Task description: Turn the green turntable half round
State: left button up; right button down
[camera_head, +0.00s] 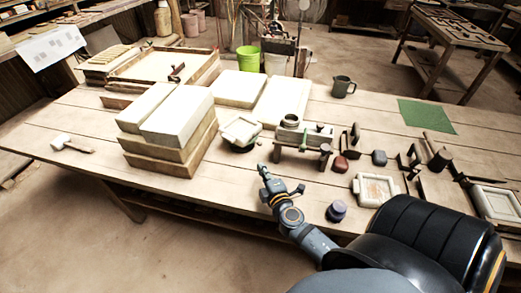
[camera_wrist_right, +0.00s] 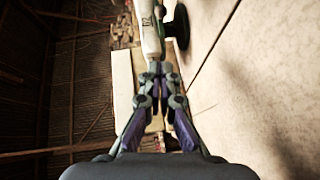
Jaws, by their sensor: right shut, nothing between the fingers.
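The turntable (camera_head: 243,148) stands on the workbench, mostly hidden under a square white tile mould (camera_head: 240,130); only a dark green edge shows beneath it. In the right wrist view the turntable appears as a dark green disc with a stem (camera_wrist_right: 181,27), beside the pale mould (camera_wrist_right: 149,32). My right gripper (camera_head: 264,171) is in front of the turntable and a little to its right in the head view. Its fingers (camera_wrist_right: 160,68) are shut and empty, pointing towards the mould. Contact cannot be told. My left gripper is not in view.
Stacked pale blocks (camera_head: 178,117) stand left of the turntable. A small press (camera_head: 303,137) stands close on its right. The bench front left of my gripper is clear.

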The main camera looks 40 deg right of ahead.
jog(key=p+x, duration=0.1)
jog(key=x, duration=0.6)
jog(key=shift+w+d+r, duration=0.1)
jog(key=shift+w+d, duration=0.05)
jog(key=shift+w, duration=0.1)
jog(key=w+d, duration=0.1)
jog(key=w+d+f, duration=0.1)
jog(key=shift+d, duration=0.4)
jog(key=shift+w+d, duration=0.25)
jog(key=shift+d, duration=0.15)
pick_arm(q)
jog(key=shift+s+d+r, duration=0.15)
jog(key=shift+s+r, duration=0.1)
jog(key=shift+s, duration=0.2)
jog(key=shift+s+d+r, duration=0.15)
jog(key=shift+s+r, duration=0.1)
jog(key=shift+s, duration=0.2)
